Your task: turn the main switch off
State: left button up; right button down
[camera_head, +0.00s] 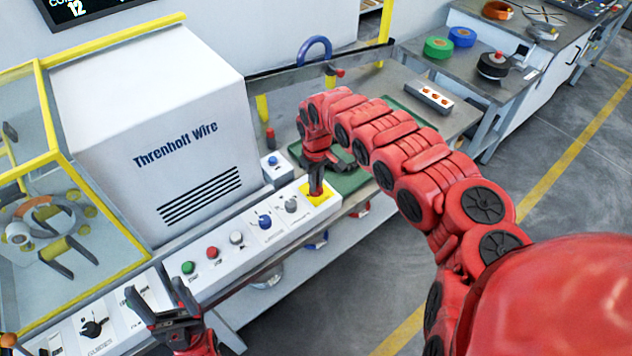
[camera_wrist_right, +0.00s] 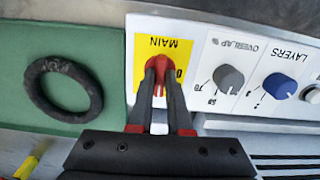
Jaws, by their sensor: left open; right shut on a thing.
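The main switch (camera_wrist_right: 157,64) is a red knob on a yellow plate (camera_wrist_right: 143,50) marked MAIN, at the end of the white control panel (camera_head: 225,250). In the right wrist view my right gripper (camera_wrist_right: 158,80) has its two dark fingers shut on the red knob. In the head view my right gripper (camera_head: 316,185) reaches down onto the yellow plate and mostly hides the knob. The switch's exact setting is hard to read, as the fingers cover part of its markings. My left gripper (camera_head: 160,305) is open and empty above the panel's near left part.
Beside the switch are a grey overlap knob (camera_wrist_right: 228,78) and a blue layers knob (camera_wrist_right: 279,86). Green (camera_head: 188,267) and red (camera_head: 212,252) buttons sit further left. A dark ring (camera_wrist_right: 64,85) lies on a green mat (camera_wrist_right: 25,60). The Threnholt Wire machine (camera_head: 160,100) stands behind the panel.

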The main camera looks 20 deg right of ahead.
jog(key=n, duration=0.8)
jog(key=shift+n+b, duration=0.4)
jog(key=n+b, duration=0.1)
jog(key=n, duration=0.3)
jog(key=shift+f+n, duration=0.1)
jog(key=shift+n, duration=0.2)
jog(key=shift+n+b, duration=0.7)
jog(key=shift+n, duration=1.3)
jog(key=c, duration=0.9)
grip_release()
jog(key=shift+o, duration=0.2)
